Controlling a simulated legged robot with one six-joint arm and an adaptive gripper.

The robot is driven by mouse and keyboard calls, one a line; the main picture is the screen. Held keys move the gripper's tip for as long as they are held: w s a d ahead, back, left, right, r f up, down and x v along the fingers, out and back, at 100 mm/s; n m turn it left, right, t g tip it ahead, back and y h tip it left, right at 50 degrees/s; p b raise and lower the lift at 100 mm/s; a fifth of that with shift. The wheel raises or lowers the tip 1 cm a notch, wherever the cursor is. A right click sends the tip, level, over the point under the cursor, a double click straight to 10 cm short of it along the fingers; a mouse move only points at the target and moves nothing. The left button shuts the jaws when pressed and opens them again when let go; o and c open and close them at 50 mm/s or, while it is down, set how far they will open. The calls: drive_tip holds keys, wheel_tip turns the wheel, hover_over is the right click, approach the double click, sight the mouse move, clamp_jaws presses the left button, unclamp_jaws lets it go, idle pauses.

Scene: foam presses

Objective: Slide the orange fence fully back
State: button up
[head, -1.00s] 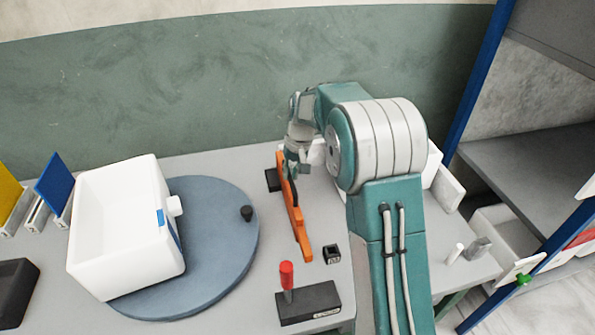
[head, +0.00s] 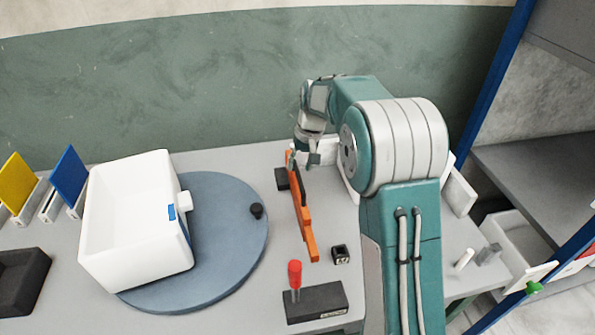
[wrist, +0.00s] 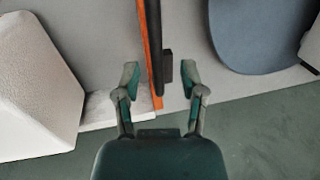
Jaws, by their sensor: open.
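The orange fence (head: 309,238) is a long narrow bar on the grey bench, running from the front toward the wall, with a dark strip along it. My gripper (head: 302,160) is at its far end, beyond the bench middle. In the wrist view the open fingers (wrist: 159,80) stand on either side of the fence (wrist: 157,101), with a gap on both sides. A small black block (wrist: 168,66) sits beside the fence, inside the gap. Finger contact with the fence is not visible.
A white bin (head: 130,225) stands on a blue-grey turntable (head: 240,245) to the left. A black block with a red handle (head: 295,273) and a small black cube (head: 340,254) are near the fence's front end. White blocks (wrist: 35,85) lie close to the gripper.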

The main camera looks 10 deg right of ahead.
wheel_tip(320, 180, up, 9)
drive_tip(key=d, duration=0.1)
drive_tip(key=shift+d, duration=0.15)
drive_tip(key=shift+f, duration=0.1)
drive_tip(key=s+r+t, duration=0.1)
drive_tip(key=s+r, duration=0.2)
drive_tip(key=s, duration=0.3)
drive_tip(key=s+r+t+h, duration=0.1)
drive_tip(key=s+r, duration=0.1)
drive_tip(key=s, duration=0.4)
drive_tip(key=s+r+t, duration=0.1)
drive_tip(key=s+r, duration=0.2)
drive_tip(key=s, duration=0.3)
drive_tip(key=s+f+t+h, duration=0.1)
drive_tip(key=s+f, duration=0.3)
drive_tip(key=s, duration=1.1)
drive_tip(key=shift+s+d+f+t, duration=0.15)
drive_tip(key=shift+d+f+t, duration=0.2)
drive_tip(key=shift+t, duration=0.45)
